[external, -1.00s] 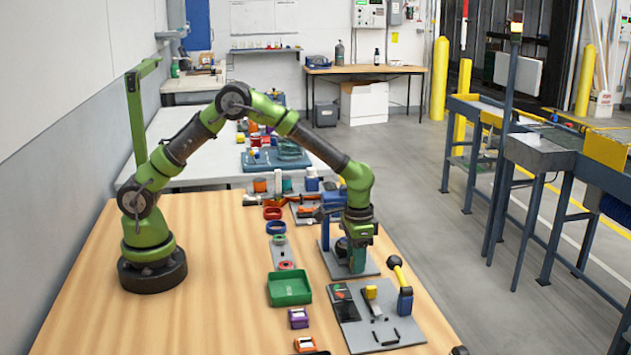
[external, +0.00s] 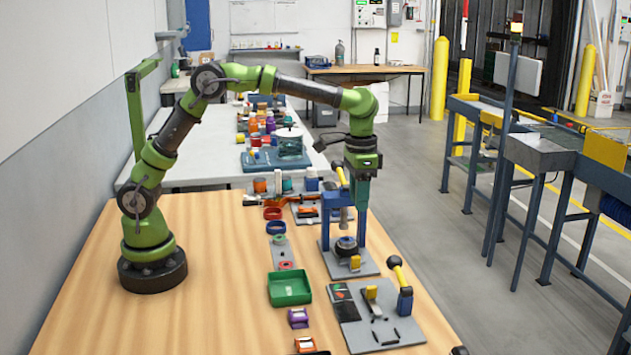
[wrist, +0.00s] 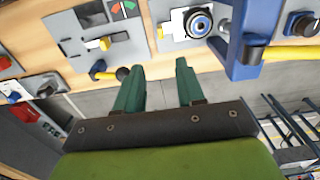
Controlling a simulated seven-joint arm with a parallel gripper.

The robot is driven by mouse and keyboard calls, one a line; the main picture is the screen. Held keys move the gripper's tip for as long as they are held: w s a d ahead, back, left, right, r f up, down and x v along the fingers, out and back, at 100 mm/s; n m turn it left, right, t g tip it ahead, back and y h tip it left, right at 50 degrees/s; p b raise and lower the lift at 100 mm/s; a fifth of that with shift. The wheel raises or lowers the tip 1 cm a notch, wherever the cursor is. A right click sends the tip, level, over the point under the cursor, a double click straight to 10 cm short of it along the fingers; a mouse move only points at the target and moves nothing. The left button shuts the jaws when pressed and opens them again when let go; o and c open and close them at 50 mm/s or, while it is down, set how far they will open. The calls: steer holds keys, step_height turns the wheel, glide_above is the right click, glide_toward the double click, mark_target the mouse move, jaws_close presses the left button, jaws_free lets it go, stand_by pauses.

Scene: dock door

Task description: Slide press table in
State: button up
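The press is a blue frame (external: 327,212) with a yellow-gripped lever (external: 341,176), standing on a grey base plate. Its press table (external: 346,246) carries a dark round piece and has a yellow tab (external: 355,262) on its near side. In the wrist view the press table (wrist: 198,22) lies at the top, left of the blue column (wrist: 246,38). My gripper (external: 361,195) is high beside the press, above the level of the table and apart from it. In the wrist view my gripper (wrist: 158,75) has its two green fingers spread with nothing between them.
A green tray (external: 289,288) and red and blue rings (external: 274,220) lie to the left. The wooden table (external: 225,260) is bare at left.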

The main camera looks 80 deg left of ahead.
mark_target(356, 257)
steer(key=shift+r, duration=0.4)
steer(key=shift+o, duration=1.2)
steer(key=shift+d, duration=0.1)
step_height(356, 257, down, 17)
steer(key=n, duration=1.8)
steer(key=shift+c, duration=0.3)
jaws_close()
